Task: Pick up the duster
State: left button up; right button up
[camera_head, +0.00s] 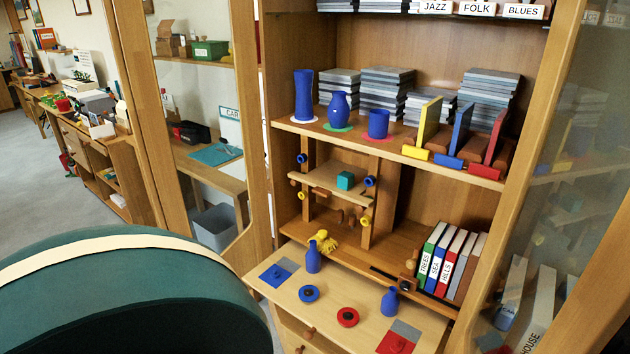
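The yellow, fluffy duster (325,243) lies at the back of the pull-out wooden board (345,301) in the cabinet, below the small raised shelf. It is small in the view, and a handle cannot be made out clearly. A blue bottle (313,258) stands just in front of it and to its left, close by. Neither of my grippers shows in the view.
A second blue bottle (389,301), a blue ring (309,293) and a red ring (347,317) are on the board. Upright books (447,262) stand to the right. Open glass doors flank the cabinet. A large dark green rounded shape fills the lower left.

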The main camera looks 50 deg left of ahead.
aim_at(326, 243)
jog(key=u, duration=1.65)
